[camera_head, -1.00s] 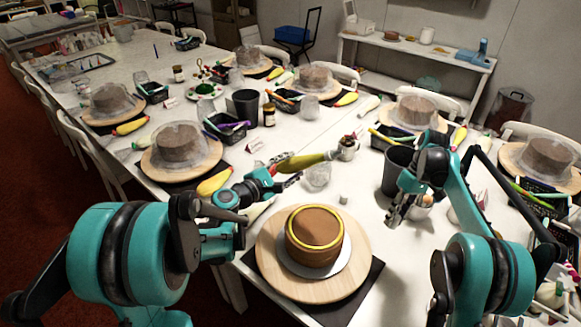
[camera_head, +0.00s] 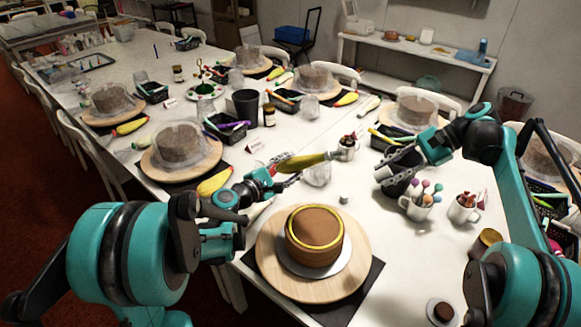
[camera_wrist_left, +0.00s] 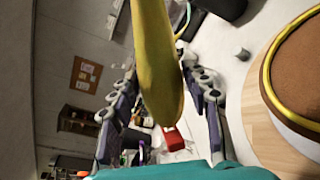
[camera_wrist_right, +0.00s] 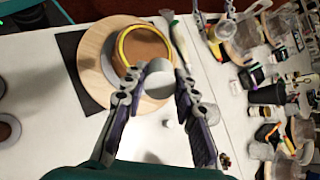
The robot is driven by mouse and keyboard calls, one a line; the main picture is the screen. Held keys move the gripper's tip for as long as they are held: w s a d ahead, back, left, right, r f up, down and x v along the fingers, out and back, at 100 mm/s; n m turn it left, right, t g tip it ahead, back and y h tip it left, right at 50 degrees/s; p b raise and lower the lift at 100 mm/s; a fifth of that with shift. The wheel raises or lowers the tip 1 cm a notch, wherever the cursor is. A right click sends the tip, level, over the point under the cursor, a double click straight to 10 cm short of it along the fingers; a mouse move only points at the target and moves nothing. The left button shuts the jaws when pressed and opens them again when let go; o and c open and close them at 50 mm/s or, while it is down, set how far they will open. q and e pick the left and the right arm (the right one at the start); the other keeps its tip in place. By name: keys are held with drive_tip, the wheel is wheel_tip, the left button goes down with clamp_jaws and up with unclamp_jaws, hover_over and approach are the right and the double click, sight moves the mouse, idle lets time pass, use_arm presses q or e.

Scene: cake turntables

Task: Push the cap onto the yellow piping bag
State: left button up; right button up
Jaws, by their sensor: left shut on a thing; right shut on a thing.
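My left gripper (camera_head: 288,178) is shut on the yellow piping bag (camera_head: 305,161) and holds it above the table, its narrow end toward the right. My right gripper (camera_wrist_right: 156,78) is shut on a pale grey round piece (camera_wrist_right: 160,70), which looks like the cap. In the head view this gripper (camera_head: 383,168) is to the right of the bag, apart from it; the held piece is hard to make out there.
A brown cake with a yellow ring stands on a wooden turntable (camera_head: 270,265) in front. A clear glass (camera_head: 318,174), a small grey piece (camera_head: 343,200) and a mug (camera_head: 347,152) are near the bag. A dark cup (camera_head: 395,184) and mugs of cake pops (camera_head: 417,206) are at right.

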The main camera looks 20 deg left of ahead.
sight(343, 151)
drive_tip(key=a+r+m+t, duration=0.1)
drive_tip(key=r+m, duration=0.2)
drive_tip(key=a+r+m+t+y, duration=0.1)
drive_tip(key=r+m, duration=0.2)
drive_tip(key=a+r+m+t, duration=0.1)
drive_tip(key=r+m+t, duration=0.1)
drive_tip(key=m, duration=0.1)
drive_tip(key=shift+s+r+m, duration=0.3)
drive_tip(key=shift+s+r, duration=0.1)
drive_tip(key=shift+m+t, duration=0.3)
drive_tip(key=shift+m, duration=0.1)
drive_tip(key=x, duration=0.5)
drive_tip(key=shift+w+a+r, duration=0.1)
drive_tip(key=shift+a, duration=0.35)
drive_tip(key=shift+a+f, duration=0.3)
drive_tip(key=shift+a, duration=0.15)
drive_tip(key=shift+w+a+f, duration=0.1)
drive_tip(key=shift+a+f, duration=0.3)
drive_tip(key=shift+a, duration=0.2)
drive_tip(key=shift+x, duration=1.45)
drive_tip(key=shift+d+r, duration=0.1)
drive_tip(key=w+v, duration=0.1)
drive_tip(key=v, duration=0.7)
drive_tip(key=shift+s, duration=0.5)
idle(0.4)
